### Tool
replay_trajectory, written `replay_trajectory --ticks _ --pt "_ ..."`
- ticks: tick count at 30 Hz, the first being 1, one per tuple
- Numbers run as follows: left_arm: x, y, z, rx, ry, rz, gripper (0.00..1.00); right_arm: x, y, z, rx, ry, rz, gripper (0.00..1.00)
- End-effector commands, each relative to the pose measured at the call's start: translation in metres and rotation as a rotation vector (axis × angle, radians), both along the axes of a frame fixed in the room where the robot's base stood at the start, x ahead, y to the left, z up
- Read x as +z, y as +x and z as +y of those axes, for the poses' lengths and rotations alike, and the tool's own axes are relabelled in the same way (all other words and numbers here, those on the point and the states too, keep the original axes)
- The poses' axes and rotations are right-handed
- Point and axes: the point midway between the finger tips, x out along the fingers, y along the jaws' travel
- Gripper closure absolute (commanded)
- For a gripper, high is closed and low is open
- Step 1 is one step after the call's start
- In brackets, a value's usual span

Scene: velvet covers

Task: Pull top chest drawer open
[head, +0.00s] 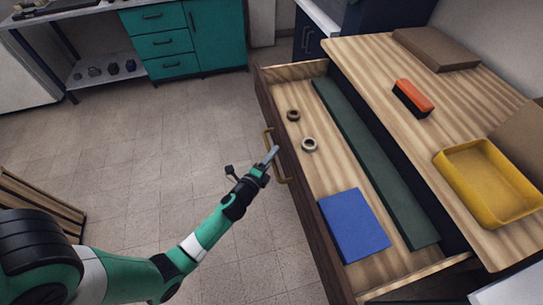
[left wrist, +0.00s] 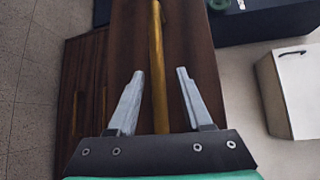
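The top drawer (head: 285,152) of the wooden chest stands well open, pulled out to the left in the head view. Its brass bar handle (head: 283,180) is on the dark brown front. In the left wrist view the handle (left wrist: 157,60) runs between the two fingers of my left gripper (left wrist: 158,95). The fingers are apart, with a gap on either side of the bar. In the head view my left gripper (head: 266,160) is at the handle. My right gripper is not in view.
The drawer holds a blue book (head: 353,226), a long green strip (head: 370,160) and two small rings (head: 309,144). On the chest top (head: 370,60) are an orange-and-black brush (head: 413,98), a yellow tray (head: 447,163) and brown boxes. The floor (head: 130,160) to the left is mostly clear.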

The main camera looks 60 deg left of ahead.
Motion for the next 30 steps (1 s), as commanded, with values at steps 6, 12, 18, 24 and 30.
replay_trajectory --ticks 6,12,18,24,30 --pt "-0.001 -0.001 0.000 0.001 -0.001 0.002 0.50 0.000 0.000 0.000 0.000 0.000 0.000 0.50" --pt "0.001 -0.016 -0.011 -0.001 -0.001 0.004 0.50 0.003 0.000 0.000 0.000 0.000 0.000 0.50" --pt "0.007 -0.056 -0.037 -0.002 -0.001 0.005 0.50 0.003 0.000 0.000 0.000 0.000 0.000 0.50" --pt "0.011 -0.087 -0.058 -0.002 -0.001 0.003 0.50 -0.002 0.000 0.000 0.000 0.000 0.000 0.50" --pt "0.015 -0.096 -0.064 0.000 0.001 0.001 0.50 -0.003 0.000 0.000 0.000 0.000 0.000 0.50"
